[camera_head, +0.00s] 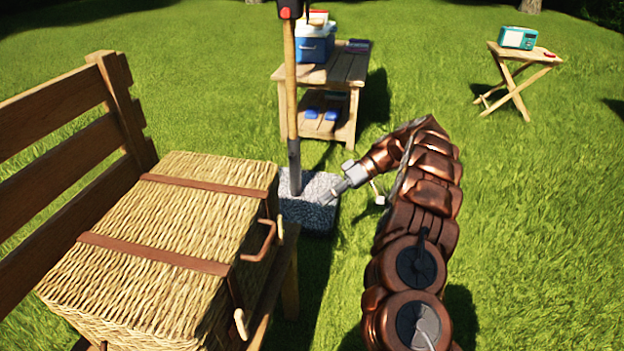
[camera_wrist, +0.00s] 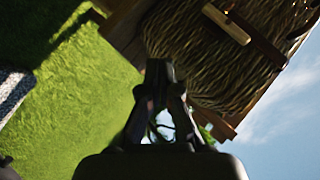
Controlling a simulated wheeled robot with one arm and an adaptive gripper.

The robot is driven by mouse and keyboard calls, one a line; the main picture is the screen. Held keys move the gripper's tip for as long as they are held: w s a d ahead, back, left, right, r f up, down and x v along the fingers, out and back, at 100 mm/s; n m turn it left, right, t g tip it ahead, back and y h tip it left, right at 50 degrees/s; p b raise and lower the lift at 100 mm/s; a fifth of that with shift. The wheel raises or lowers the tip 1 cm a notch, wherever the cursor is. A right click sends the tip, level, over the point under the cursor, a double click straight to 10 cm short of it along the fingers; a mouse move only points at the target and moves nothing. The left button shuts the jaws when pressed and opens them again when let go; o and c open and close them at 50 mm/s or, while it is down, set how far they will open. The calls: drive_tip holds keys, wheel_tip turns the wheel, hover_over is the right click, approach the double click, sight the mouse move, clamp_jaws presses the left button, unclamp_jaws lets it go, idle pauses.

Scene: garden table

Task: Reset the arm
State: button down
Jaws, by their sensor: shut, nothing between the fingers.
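My gripper (camera_head: 328,194) is at the end of my bent copper-coloured arm, in the middle of the head view. It points down to the left, in front of the grey stone block (camera_head: 318,217) in the picture; whether it touches the block cannot be told. In the wrist view my gripper (camera_wrist: 160,68) has its dark fingers together at the tips, with nothing seen between them. The wicker basket (camera_head: 168,235) lies left of the gripper in the head view. The basket also fills the upper right of the wrist view (camera_wrist: 215,65), tilted.
The basket rests on a wooden bench (camera_head: 45,115). A wooden post (camera_head: 291,90) rises from the block. Behind stands a low wooden table (camera_head: 347,70) with a blue cooler (camera_head: 314,49). A folding table (camera_head: 522,58) with a teal radio (camera_head: 517,38) is far right. Grass right of my arm is clear.

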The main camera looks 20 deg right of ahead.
drive_tip(key=s+a+r+m+g+h+p, duration=0.1)
drive_tip(key=s+a+r+p, duration=0.4)
drive_tip(key=r, duration=0.5)
drive_tip(key=s+a+r+m+h+p, duration=0.1)
drive_tip(key=s+a+r+h+p, duration=0.15)
drive_tip(key=s+r+p, duration=0.6)
drive_tip(key=s+a+r+g+h+p, duration=0.1)
drive_tip(key=s+a+r+p, duration=0.35)
drive_tip(key=r, duration=0.65)
drive_tip(key=s+d+r+m+h+p, duration=0.2)
drive_tip(key=s+r+p, duration=0.2)
drive_tip(key=s+p, duration=0.2)
drive_tip(key=s+d+r+m+t+h+p, duration=0.1)
drive_tip(key=s+r+p, duration=0.4)
drive_tip(key=s, duration=0.6)
drive_tip(key=s+d+r+m+t+h+p, duration=0.1)
drive_tip(key=s+d+r+m+h+p, duration=0.2)
drive_tip(key=s+p, duration=0.4)
wheel_tip(320, 180, up, 2)
drive_tip(key=shift+s+d+r+m+h, duration=0.2)
drive_tip(key=shift+s+d+m+h, duration=0.1)
drive_tip(key=shift+s+d+h, duration=0.6)
drive_tip(key=c, duration=1.9)
unclamp_jaws()
drive_tip(key=shift+d, duration=0.2)
